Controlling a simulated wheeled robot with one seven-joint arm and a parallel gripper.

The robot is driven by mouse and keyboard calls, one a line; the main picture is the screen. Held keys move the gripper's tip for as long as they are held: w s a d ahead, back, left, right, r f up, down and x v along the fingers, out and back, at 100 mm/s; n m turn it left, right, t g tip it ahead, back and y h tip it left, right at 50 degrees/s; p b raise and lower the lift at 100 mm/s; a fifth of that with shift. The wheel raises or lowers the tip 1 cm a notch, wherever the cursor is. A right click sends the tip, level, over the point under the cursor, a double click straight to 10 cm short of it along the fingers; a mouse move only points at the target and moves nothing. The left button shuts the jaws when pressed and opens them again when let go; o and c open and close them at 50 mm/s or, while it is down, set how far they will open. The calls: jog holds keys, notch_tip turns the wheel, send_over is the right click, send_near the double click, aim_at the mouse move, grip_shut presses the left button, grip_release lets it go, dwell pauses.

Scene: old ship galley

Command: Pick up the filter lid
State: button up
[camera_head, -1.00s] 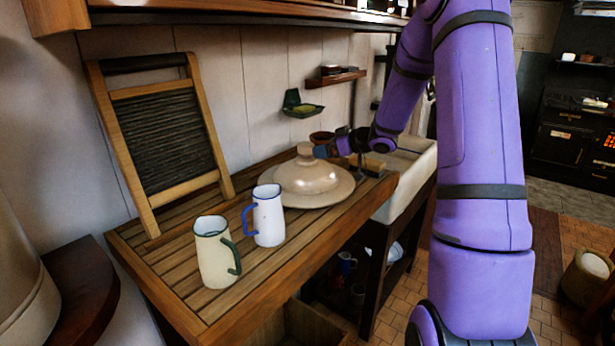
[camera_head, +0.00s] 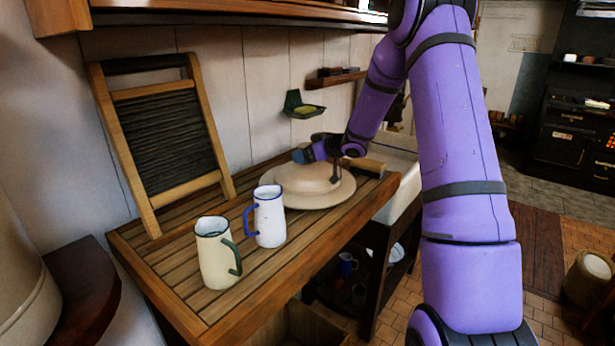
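The filter lid (camera_head: 303,182) is a cream dome with a wide pale rim around its base, resting on the slatted wooden counter (camera_head: 180,271). I cannot tell whether the rim is part of the lid or a dish under it. My gripper (camera_head: 316,160) is over the top of the dome, with its blue tip at the upper left and a dark part reaching down at the right. The lid's knob is hidden behind the gripper. Whether the fingers touch or hold the knob does not show.
A white jug with a blue handle (camera_head: 269,217) and a cream jug with a green handle (camera_head: 215,254) stand in front of the lid. A washboard (camera_head: 160,130) leans on the wall at left. A brush-like wooden item (camera_head: 364,166) and a white sink (camera_head: 401,178) lie right of the lid.

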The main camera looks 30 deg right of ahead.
grip_shut()
jog(key=shift+r, duration=0.1)
jog(key=shift+r, duration=0.1)
